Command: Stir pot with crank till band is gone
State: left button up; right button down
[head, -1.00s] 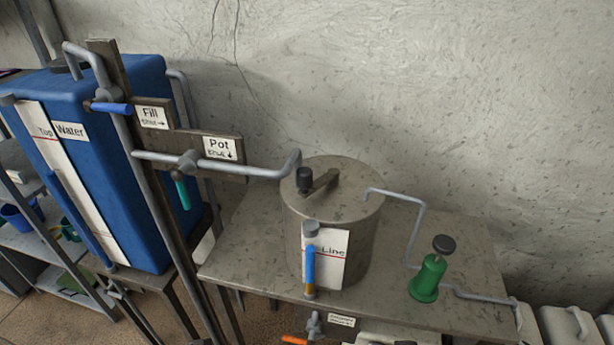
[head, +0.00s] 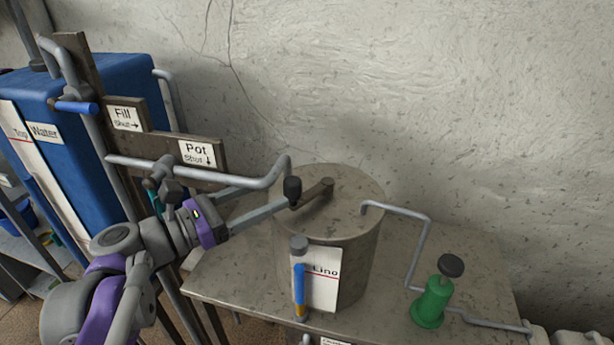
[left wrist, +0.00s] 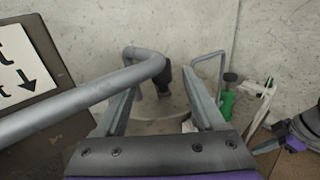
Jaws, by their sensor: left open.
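The grey metal pot (head: 335,240) stands on a table, with a flat crank (head: 318,194) on its lid. The crank's dark upright knob (head: 292,188) shows at its left end. My left gripper (head: 284,197) is open, its fingertips at the knob; contact cannot be told. In the left wrist view the dark knob (left wrist: 163,80) lies between the two fingers. The sight tube (head: 299,280) on the pot's front shows blue above and an amber band (head: 299,306) below. A dark and purple part at the wrist view's right edge looks like my right arm; its jaws are unclear.
A blue water tank (head: 110,110) stands at left. A green pump (head: 432,303) with a bent pipe (head: 428,235) stands right of the pot.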

aim_at(300, 181)
pick_arm(q)
jog(key=x, duration=0.9)
jog(key=shift+d+p, duration=0.15)
jog(key=shift+p, duration=0.2)
jog(key=shift+c, duration=0.2)
grip_shut()
dwell(0.6)
